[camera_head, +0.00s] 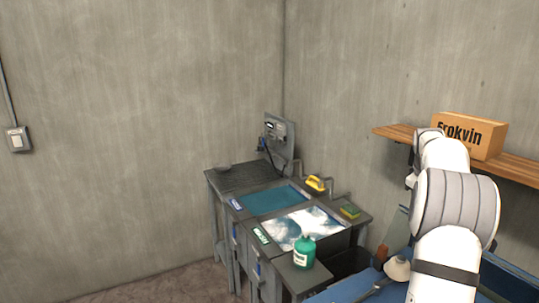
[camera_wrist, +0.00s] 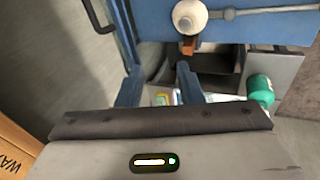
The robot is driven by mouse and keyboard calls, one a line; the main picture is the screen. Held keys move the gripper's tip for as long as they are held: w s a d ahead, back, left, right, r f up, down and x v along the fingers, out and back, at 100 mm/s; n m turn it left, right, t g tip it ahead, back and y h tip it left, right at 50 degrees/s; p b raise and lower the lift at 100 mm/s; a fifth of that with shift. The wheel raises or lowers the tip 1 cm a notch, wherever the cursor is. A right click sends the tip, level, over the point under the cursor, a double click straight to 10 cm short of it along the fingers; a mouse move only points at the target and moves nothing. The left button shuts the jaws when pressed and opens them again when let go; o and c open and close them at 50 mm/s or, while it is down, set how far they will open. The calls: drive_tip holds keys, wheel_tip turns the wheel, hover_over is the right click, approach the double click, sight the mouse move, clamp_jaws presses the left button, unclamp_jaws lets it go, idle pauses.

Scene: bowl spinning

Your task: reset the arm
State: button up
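A cardboard box (camera_head: 468,134) sits on the wooden shelf (camera_head: 393,133) close by my arm. A sink unit (camera_head: 240,178) stands in the corner, with a green bottle (camera_head: 304,252), yellow brush (camera_head: 316,183) and sponge (camera_head: 350,211). A blue surface (camera_wrist: 245,30) shows in the wrist view.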

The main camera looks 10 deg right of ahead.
drive_tip(key=s+a+r+m+y+b, duration=0.1)
drive_tip(key=s+a, duration=0.4)
drive_tip(key=a, duration=0.8)
drive_tip(key=s+a+y+b, duration=0.1)
drive_tip(key=s+a, duration=0.4)
drive_tip(key=a, duration=0.8)
drive_tip(key=s+a+f, duration=0.3)
drive_tip(key=s+a, duration=0.2)
drive_tip(key=s, duration=0.2)
drive_tip(key=s+a+f+m+y+b, duration=0.1)
drive_tip(key=s+a+f, duration=0.3)
drive_tip(key=s, duration=0.3)
drive_tip(key=s+a+f+m+b, duration=0.1)
drive_tip(key=s+a+f, duration=0.2)
drive_tip(key=s+a, duration=0.3)
drive_tip(key=shift+s+a+f+t+y, duration=0.15)
drive_tip(key=shift+s+f+t+y, duration=0.2)
drive_tip(key=shift+s, duration=0.4)
